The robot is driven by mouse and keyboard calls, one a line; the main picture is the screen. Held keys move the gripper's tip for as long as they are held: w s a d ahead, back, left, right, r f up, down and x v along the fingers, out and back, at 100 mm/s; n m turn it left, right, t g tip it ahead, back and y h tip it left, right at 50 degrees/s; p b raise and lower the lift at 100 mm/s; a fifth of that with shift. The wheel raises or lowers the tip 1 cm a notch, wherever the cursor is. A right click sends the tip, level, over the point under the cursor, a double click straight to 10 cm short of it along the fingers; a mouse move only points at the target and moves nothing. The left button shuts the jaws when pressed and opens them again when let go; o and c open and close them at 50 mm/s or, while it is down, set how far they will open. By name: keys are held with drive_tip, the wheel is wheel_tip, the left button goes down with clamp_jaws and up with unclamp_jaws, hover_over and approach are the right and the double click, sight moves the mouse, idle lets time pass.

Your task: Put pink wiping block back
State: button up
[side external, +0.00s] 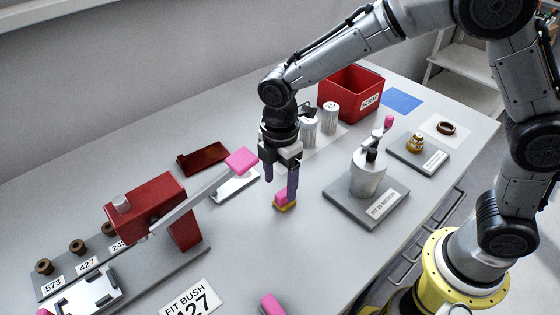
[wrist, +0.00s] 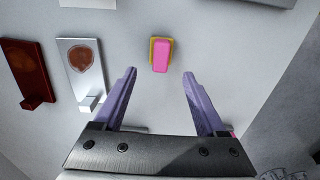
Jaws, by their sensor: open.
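The pink wiping block (side external: 283,199) has a yellow-brown layer under it and lies on the grey table below my gripper (side external: 280,190). In the wrist view the block (wrist: 161,55) is beyond the fingertips, roughly midway between them and a little left. My gripper (wrist: 160,75) is open and empty, with two purple fingers pointing down. In the side view the near finger stands close to the block; I cannot tell whether it touches. A dark red tray (wrist: 28,72) and a white plate (wrist: 82,70) with a brown patch lie left of the block in the wrist view.
A red press with a pink-ended lever (side external: 242,160) stands at left. A grey fixture (side external: 368,180) on a base plate is at right. Two ribbed cylinders (side external: 309,132) and a red bin (side external: 350,92) stand behind. A card reading FIT BUSH (side external: 190,302) lies in front.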

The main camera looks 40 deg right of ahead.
sight(280, 195)
drive_tip(key=s+d+r+m+t, duration=0.1)
drive_tip(key=s+d+r+m, duration=0.15)
drive_tip(key=r, duration=0.35)
drive_tip(key=s+d+r+m, duration=0.1)
drive_tip(key=d+r+m, duration=0.15)
drive_tip(key=r, duration=0.35)
drive_tip(key=s+d+r+m+t, duration=0.1)
drive_tip(key=s+d+m+t, duration=0.1)
drive_tip(key=s+d+m, duration=0.4)
drive_tip(key=s+d+r+m+t, duration=0.1)
drive_tip(key=s+d+m+t, duration=0.1)
drive_tip(key=s+d+m, duration=0.4)
drive_tip(key=s+m, duration=0.1)
drive_tip(key=s, duration=0.3)
drive_tip(key=shift+s+d+t, duration=0.15)
drive_tip(key=shift+s+t, duration=0.15)
drive_tip(key=shift+s, duration=0.1)
